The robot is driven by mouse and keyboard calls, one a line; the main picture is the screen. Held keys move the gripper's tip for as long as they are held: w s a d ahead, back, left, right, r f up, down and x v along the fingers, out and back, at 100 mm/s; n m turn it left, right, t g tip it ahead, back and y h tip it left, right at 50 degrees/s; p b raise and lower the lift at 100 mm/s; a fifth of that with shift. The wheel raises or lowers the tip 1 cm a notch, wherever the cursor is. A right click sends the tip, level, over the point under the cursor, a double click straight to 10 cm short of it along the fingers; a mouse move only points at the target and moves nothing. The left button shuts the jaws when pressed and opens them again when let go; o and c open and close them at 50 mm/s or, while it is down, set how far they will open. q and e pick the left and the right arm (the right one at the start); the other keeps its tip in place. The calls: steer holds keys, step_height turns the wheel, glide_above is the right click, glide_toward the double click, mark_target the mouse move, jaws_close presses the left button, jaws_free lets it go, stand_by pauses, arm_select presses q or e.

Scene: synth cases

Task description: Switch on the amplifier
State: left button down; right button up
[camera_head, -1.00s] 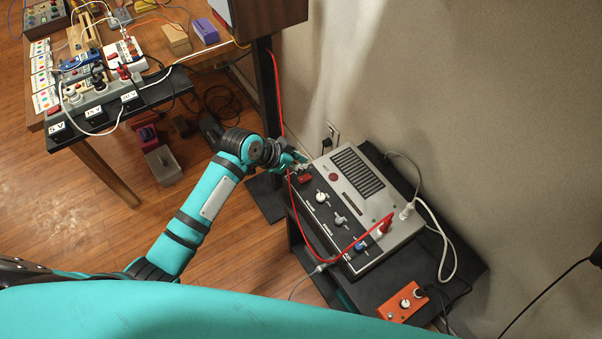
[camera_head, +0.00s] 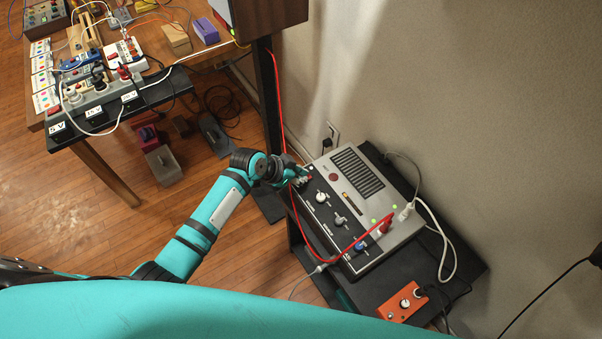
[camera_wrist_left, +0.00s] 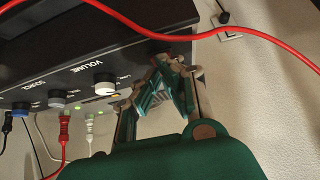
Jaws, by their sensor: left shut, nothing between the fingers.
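The amplifier (camera_head: 350,205) is a grey box with a black front panel of knobs, standing on a black shelf by the wall. Small green lights glow near its plugs, and a strip on its top glows amber. My left gripper (camera_head: 301,181) is shut and empty at the panel's far-left end, over the red switch, which it mostly hides. In the left wrist view its fingertips (camera_wrist_left: 160,62) touch or nearly touch the panel (camera_wrist_left: 100,62), beside the knob marked VOLUME (camera_wrist_left: 104,84). I cannot tell whether they still press the switch. My right gripper is not in view.
A red cable (camera_head: 314,243) loops in front of the panel, close to my left gripper. An orange box (camera_head: 403,302) sits on the shelf's near end. A wooden workbench (camera_head: 110,172) with electrical gear stands at the left.

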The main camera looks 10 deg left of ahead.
arm_select(q)
steer(key=shift+w+d+r, duration=0.15)
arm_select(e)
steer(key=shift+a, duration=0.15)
arm_select(q)
steer(key=shift+w+d+r, duration=0.2)
steer(key=shift+w+d, duration=0.2)
steer(key=shift+w, duration=0.05)
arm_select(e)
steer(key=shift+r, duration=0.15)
arm_select(q)
steer(key=shift+r, duration=0.1)
steer(key=shift+r+p, duration=0.3)
steer(key=shift+p, duration=0.2)
step_height(320, 180, up, 4)
steer(key=p, duration=0.4)
steer(key=shift+s, duration=0.1)
steer(key=shift+s+a+b, duration=0.35)
steer(key=shift+s+a, duration=0.15)
steer(key=shift+a, duration=0.2)
steer(key=s+a+f+v, duration=0.1)
steer(key=v, duration=0.7)
steer(key=shift+s, duration=0.15)
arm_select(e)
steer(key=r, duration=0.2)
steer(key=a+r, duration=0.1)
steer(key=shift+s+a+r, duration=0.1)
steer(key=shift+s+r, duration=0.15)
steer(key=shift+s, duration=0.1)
